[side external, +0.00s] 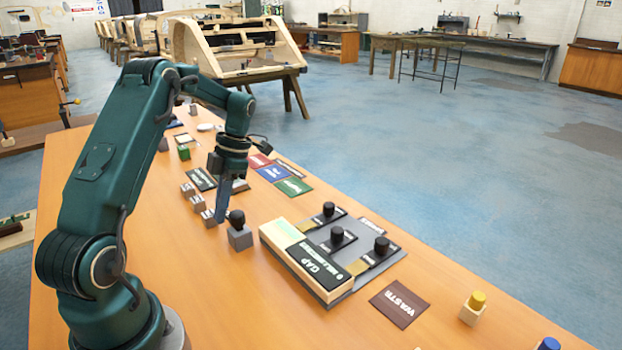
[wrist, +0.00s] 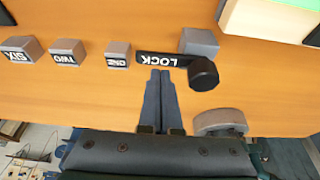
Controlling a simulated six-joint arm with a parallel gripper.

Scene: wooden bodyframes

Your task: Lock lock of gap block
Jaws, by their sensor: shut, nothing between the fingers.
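The gap block (side external: 322,262) is a wooden block with a pale green part and a black GAP label, on a grey board. Its pale corner shows at the upper right of the wrist view (wrist: 268,18). Left of it stands a small grey block (side external: 240,238) with a black knob (side external: 236,217). In the wrist view a black lever marked LOCK (wrist: 170,60) reaches left from beside the knob (wrist: 203,74) and grey block (wrist: 199,41). My gripper (wrist: 160,72) is shut and empty, its tips close to the lever's LOCK end; contact cannot be told.
Small grey blocks marked ONE (wrist: 117,54), TWO (wrist: 67,52) and SIX (wrist: 22,48) stand left of the lever. Three black knobs (side external: 337,235) sit on the grey board. A WASTE card (side external: 400,303) lies at the front right, with bare table around it.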

